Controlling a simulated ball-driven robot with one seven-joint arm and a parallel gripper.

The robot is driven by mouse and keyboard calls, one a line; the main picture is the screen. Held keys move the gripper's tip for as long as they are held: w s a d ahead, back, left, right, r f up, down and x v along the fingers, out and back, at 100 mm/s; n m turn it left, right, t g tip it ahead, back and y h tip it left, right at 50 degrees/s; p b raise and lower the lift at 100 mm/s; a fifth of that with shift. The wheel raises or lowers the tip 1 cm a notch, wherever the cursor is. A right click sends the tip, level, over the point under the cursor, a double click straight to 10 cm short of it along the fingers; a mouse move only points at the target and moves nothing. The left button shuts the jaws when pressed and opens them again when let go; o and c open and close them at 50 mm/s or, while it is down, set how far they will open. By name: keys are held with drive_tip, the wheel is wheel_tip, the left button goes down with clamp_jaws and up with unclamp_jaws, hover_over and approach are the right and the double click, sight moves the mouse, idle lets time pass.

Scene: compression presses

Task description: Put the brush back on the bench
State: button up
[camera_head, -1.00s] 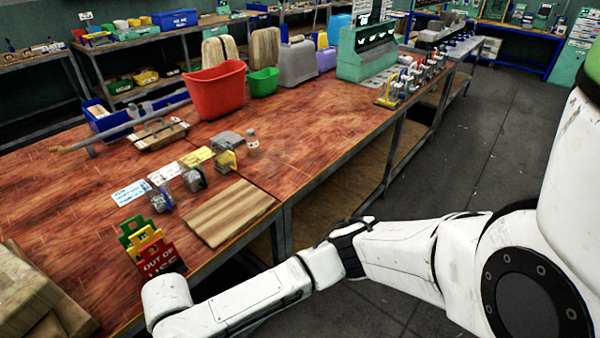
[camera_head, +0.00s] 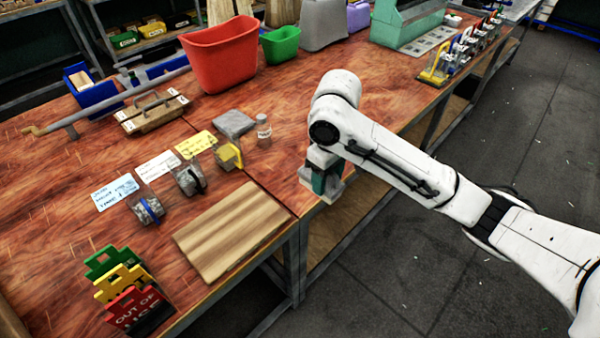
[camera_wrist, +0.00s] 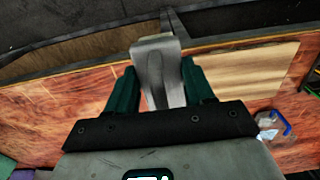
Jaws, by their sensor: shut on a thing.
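My gripper (camera_head: 325,180) is at the front edge of the wooden bench (camera_head: 65,215), right of the striped board. In the wrist view its teal fingers (camera_wrist: 160,88) are shut on a grey piece (camera_wrist: 157,62), which I take to be the brush. That piece reaches out past the fingertips, near the bench's front edge. In the head view a pale part of it shows low around the fingers; my arm hides much of it. I cannot tell whether it touches the bench.
A striped wooden board (camera_head: 230,228) lies left of my gripper. Behind are a small bottle (camera_head: 264,132), jars with cards, a red bin (camera_head: 220,55) and a green bin (camera_head: 280,45). Coloured signs (camera_head: 122,290) stand at the front left.

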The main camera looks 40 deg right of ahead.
drive_tip(key=w+d+f, duration=0.2)
drive_tip(key=w+f, duration=0.1)
drive_tip(key=w, duration=0.1)
drive_tip(key=w+d+f, duration=0.3)
drive_tip(key=w, duration=0.1)
drive_tip(key=w+d+f, duration=0.2)
drive_tip(key=w+f, duration=0.1)
drive_tip(key=w, duration=0.1)
drive_tip(key=shift+d+f, duration=0.2)
drive_tip(key=shift+f, duration=1.65)
drive_tip(key=shift+f, duration=0.1)
drive_tip(key=o, duration=1.3)
